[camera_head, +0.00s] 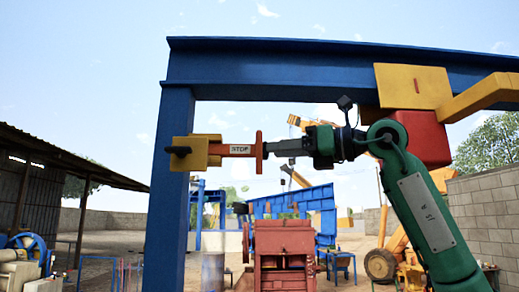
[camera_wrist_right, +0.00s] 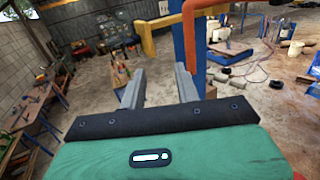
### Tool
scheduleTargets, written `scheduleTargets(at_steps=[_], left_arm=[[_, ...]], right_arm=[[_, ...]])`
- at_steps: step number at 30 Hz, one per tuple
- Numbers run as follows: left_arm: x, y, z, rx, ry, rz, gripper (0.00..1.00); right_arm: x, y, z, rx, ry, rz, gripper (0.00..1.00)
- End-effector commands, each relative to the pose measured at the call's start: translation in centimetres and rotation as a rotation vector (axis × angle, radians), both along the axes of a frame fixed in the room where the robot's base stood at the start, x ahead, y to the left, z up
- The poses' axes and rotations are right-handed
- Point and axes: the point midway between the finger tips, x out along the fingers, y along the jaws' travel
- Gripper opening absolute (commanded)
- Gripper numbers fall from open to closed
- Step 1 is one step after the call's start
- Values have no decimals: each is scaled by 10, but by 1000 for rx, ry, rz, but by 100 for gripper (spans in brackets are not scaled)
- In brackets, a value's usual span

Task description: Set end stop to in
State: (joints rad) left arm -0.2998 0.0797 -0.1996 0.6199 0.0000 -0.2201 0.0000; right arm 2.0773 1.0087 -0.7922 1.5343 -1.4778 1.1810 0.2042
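The end stop (camera_head: 238,149) is an orange-red bar marked STOP. It sits in a yellow bracket (camera_head: 188,153) on the blue post, with a dark knob on the left side and an upright orange crosspiece (camera_head: 259,152) at its right end. My right gripper (camera_head: 270,148) comes from the right, level with the bar, its fingertips at or just short of the crosspiece; contact cannot be told. In the wrist view its two grey fingers (camera_wrist_right: 160,72) are apart with nothing between them. A bent orange piece (camera_wrist_right: 189,35) shows beyond the right finger. My left gripper is not in view.
A blue post (camera_head: 164,210) and overhead blue beam (camera_head: 280,70) frame the area. A yellow block (camera_head: 412,86) and red block (camera_head: 425,135) hang from the beam near my right arm. A red crusher machine (camera_head: 283,250) stands below, farther back.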

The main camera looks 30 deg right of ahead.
Motion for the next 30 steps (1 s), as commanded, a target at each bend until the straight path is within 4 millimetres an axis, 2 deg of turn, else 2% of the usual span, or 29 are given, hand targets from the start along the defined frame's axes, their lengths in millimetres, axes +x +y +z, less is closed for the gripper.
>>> scheduleTargets(at_steps=[1,4,7,11,14,24,30], left_arm=[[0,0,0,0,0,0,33],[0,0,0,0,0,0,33],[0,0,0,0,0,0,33],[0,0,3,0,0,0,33],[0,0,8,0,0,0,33],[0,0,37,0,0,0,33],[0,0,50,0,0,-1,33]], right_arm=[[-12,-16,9,-7,-3,-44,32],[-27,-40,17,-14,6,-107,32],[-35,-52,21,-18,11,-143,32],[-33,-54,23,-19,15,-155,32],[-21,-49,24,-20,18,-154,32],[43,-18,25,-20,17,-152,32],[73,-5,25,-18,15,-152,32]])
